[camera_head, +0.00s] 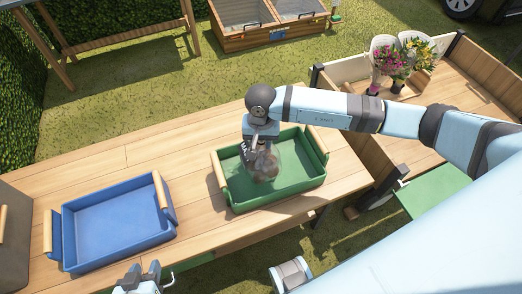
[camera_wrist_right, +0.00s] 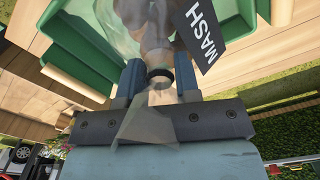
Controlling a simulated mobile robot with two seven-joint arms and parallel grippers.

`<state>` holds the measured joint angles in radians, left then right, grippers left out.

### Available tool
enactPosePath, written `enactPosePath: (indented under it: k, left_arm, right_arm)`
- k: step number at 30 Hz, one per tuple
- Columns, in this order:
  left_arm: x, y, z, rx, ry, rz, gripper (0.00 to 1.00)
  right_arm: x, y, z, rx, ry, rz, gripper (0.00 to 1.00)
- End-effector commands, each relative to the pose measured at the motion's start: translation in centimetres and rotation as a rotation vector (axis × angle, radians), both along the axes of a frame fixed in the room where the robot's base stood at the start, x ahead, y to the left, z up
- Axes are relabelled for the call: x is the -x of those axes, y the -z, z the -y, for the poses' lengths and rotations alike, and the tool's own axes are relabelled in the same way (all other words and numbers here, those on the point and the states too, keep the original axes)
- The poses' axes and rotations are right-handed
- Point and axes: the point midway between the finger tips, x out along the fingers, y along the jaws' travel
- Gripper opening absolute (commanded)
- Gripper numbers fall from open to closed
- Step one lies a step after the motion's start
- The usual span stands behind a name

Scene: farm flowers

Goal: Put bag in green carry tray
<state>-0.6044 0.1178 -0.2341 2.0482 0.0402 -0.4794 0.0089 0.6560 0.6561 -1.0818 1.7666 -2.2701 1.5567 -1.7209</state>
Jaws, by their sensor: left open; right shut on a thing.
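The bag (camera_head: 264,165) is see-through with brownish contents, and hangs from my right gripper (camera_head: 254,146) over the green carry tray (camera_head: 303,186). In the right wrist view my right gripper (camera_wrist_right: 158,88) is shut on the bag's gathered neck, at a dark band. The bag (camera_wrist_right: 150,25) carries a dark label reading "MASH". The green tray (camera_wrist_right: 75,42) lies behind it. I cannot tell whether the bag touches the tray floor. My left gripper (camera_head: 140,276) is open and empty at the bottom edge of the head view, in front of the blue tray.
A blue tray (camera_head: 115,222) with wooden handles stands empty on the wooden table (camera_head: 150,150), left of the green tray. A dark grey box (camera_head: 12,235) is at the far left. Flower bouquets (camera_head: 392,60) stand in a wooden cart at the right. Table between the trays is clear.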

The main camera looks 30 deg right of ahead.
Motion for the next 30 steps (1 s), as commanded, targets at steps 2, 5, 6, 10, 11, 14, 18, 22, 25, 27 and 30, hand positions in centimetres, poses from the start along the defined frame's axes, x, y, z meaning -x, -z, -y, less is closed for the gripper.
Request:
enactPosePath:
  k: [2, 5, 6, 10, 11, 14, 18, 22, 25, 27, 30]
  left_arm:
    - [0.0, -0.1, 0.1, 0.003, -0.002, 0.0, 0.43]
    - [-0.1, -0.1, 0.1, 0.004, -0.003, 0.001, 0.43]
    - [-0.1, -0.1, 0.1, 0.004, -0.003, 0.001, 0.43]
    - [-0.1, 0.0, 0.1, 0.004, -0.003, 0.001, 0.43]
    - [-0.1, 0.0, 0.1, 0.004, -0.003, 0.001, 0.43]
    - [-0.1, 0.0, 0.1, 0.004, -0.002, 0.001, 0.43]
    - [-0.1, 0.0, 0.0, 0.001, -0.001, 0.001, 0.43]
    - [0.0, 0.0, -0.1, -0.002, 0.002, 0.001, 0.43]
    - [0.0, 0.3, -0.2, -0.005, 0.003, 0.001, 0.43]
    - [0.0, 0.5, -0.3, -0.008, 0.004, 0.002, 0.43]
    - [-0.1, 0.3, -0.3, -0.009, 0.004, 0.004, 0.43]
  right_arm:
    - [0.0, 0.6, -0.1, -0.002, 0.0, 0.0, 0.0]
    - [-0.1, 1.0, -0.1, -0.003, -0.001, 0.001, 0.0]
    - [-0.1, 1.3, -0.1, -0.003, -0.001, 0.001, 0.0]
    - [0.0, 2.9, -0.1, -0.002, 0.0, -0.001, 0.0]
    - [0.0, 3.4, -0.1, -0.002, 0.001, -0.001, 0.0]
    - [0.0, 4.7, -0.1, -0.002, 0.0, 0.0, 0.0]
    - [-0.1, 5.2, -0.1, -0.002, -0.001, 0.001, 0.0]
    - [-0.1, 5.1, -0.1, -0.001, -0.001, 0.002, 0.0]
    - [-0.1, 5.4, 0.0, -0.001, -0.001, 0.002, 0.0]
    - [-0.1, 5.6, 0.0, -0.001, -0.001, 0.002, 0.0]
    - [0.0, 5.5, 0.0, -0.001, -0.001, 0.0, 0.51]
